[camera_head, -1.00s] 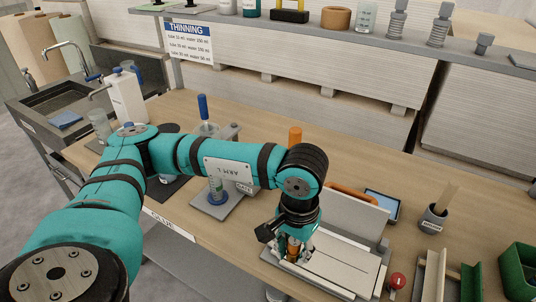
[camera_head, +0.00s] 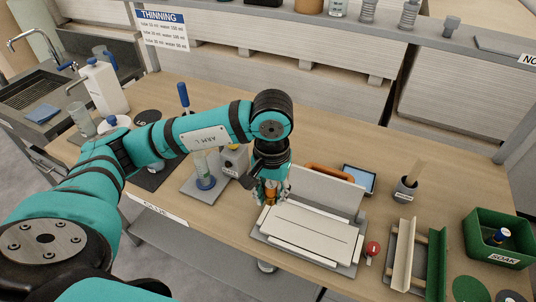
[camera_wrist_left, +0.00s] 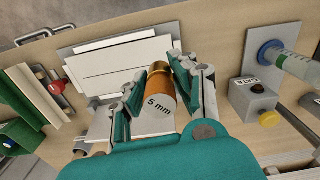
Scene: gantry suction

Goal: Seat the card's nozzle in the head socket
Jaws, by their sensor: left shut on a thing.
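My left gripper (camera_head: 270,192) is shut on an orange nozzle with a brass-coloured end, close to the left edge of a flat white-and-grey plate station (camera_head: 310,236). In the left wrist view the nozzle (camera_wrist_left: 160,98) reads "5 mm" and sits between the gripper's fingers (camera_wrist_left: 160,85). Its far end points toward the white plates (camera_wrist_left: 115,65). Whether it touches the station I cannot tell. A small screen (camera_head: 358,178), possibly the card, stands behind the station; its text is too small to read. I cannot make out the head socket. My right gripper is not in view.
A red knob (camera_head: 373,248), a grey cup (camera_head: 405,188), a trough (camera_head: 403,255) and a green SOAK bin (camera_head: 498,240) are right.

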